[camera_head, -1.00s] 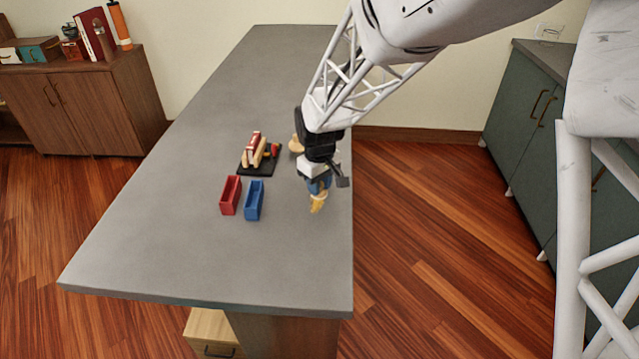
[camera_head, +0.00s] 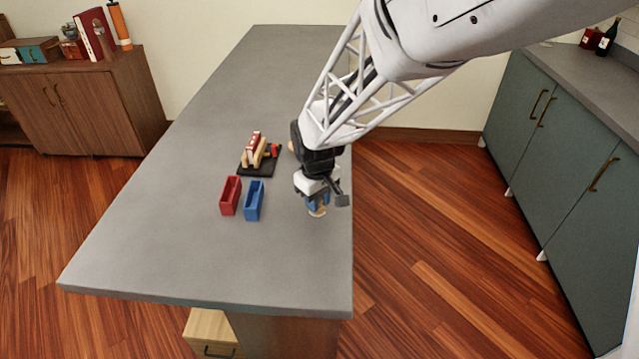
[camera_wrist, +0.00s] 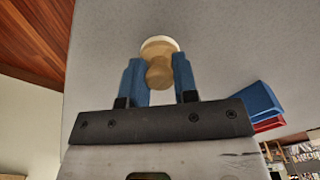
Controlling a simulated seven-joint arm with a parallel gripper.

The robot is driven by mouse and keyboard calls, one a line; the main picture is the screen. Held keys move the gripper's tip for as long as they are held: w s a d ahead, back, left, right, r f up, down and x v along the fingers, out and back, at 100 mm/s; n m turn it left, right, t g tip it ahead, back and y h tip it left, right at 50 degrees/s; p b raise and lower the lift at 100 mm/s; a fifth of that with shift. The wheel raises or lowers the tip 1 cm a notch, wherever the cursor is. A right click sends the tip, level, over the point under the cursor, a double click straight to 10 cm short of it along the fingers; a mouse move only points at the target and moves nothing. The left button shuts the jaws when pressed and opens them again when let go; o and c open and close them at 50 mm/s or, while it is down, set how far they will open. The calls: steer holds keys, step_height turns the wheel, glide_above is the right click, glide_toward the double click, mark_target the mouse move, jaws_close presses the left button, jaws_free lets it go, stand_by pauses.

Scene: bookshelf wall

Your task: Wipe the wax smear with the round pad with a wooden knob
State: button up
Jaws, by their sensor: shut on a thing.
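My gripper (camera_head: 317,203) is low over the right front part of the grey counter. Its blue fingers also show in the wrist view (camera_wrist: 159,82), one on each side of a wooden knob (camera_wrist: 159,72). They are shut on the round pad with a wooden knob. The pad's pale disc (camera_wrist: 159,45) shows beyond the knob, and below the fingers in the head view (camera_head: 317,212). I cannot tell if the disc touches the counter. I cannot make out the wax smear in either current view; the pad and gripper cover part of the counter there.
A blue bin (camera_head: 254,201) and a red bin (camera_head: 230,195) stand left of my gripper. Behind them is a black tray (camera_head: 261,168) with wooden and red pieces. A tan object (camera_head: 291,147) is mostly hidden behind my arm. The counter's right edge (camera_head: 352,235) is close.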

steer(key=shift+s, duration=0.5)
steer(key=shift+w+r, duration=0.15)
steer(key=shift+r, duration=3.85)
steer(key=shift+d, duration=0.1)
steer(key=s+d+f, duration=0.1)
steer(key=d, duration=0.1)
steer(key=s+d, duration=0.1)
steer(key=s+d+f, duration=0.1)
steer(key=d, duration=0.1)
steer(key=shift+s+d+f, duration=0.1)
steer(key=shift+d+f, duration=0.25)
steer(key=w+a, duration=0.1)
steer(key=w, duration=0.4)
steer(key=w+a+f, duration=0.1)
steer(key=w+a, duration=0.1)
steer(key=w, duration=0.3)
steer(key=w+a, duration=0.2)
steer(key=w, duration=0.3)
steer(key=shift+w+f, duration=0.15)
steer(key=shift+f, duration=0.1)
steer(key=shift+f, duration=1.75)
